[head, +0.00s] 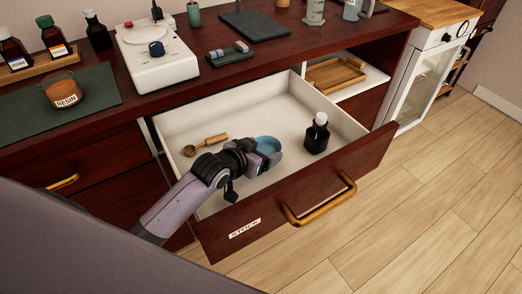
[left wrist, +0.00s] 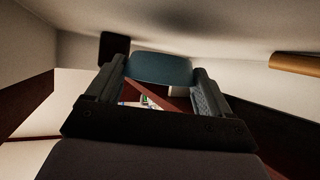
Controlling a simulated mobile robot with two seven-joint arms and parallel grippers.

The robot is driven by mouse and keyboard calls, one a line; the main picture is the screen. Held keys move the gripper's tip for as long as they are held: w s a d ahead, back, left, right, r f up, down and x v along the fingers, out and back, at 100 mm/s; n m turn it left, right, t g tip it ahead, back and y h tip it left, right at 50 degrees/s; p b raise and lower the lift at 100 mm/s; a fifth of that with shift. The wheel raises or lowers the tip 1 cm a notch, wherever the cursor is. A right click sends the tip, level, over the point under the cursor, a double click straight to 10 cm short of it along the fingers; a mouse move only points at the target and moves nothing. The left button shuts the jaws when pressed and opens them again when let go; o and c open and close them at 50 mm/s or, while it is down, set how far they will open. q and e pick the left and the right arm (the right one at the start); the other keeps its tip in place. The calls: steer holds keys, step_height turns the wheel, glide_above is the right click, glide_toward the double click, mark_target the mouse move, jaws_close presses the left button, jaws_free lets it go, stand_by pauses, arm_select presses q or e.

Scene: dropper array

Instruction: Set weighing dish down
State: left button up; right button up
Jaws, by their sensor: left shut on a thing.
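The weighing dish (head: 267,144) is small and blue. My left gripper (head: 264,151) is shut on it, inside the open drawer marked STOCK (head: 245,229). In the left wrist view the blue dish (left wrist: 160,68) sits between the two fingertips of the left gripper (left wrist: 158,82). Whether the dish touches the drawer floor cannot be told. My right gripper is not in view.
In the drawer, a dark bottle (head: 316,136) stands right of the dish and a wooden scoop (head: 205,144) lies to the left. The drawer floor near the back (head: 262,115) is clear. A white balance (head: 158,60) stands on the counter above.

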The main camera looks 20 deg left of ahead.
arm_select(q)
steer(key=shift+f, duration=0.1)
steer(key=shift+f, duration=0.4)
steer(key=shift+f, duration=0.1)
steer(key=o, duration=0.9)
steer(key=shift+r, duration=0.4)
steer(key=shift+p+v, duration=0.55)
steer(key=shift+v, duration=3.3)
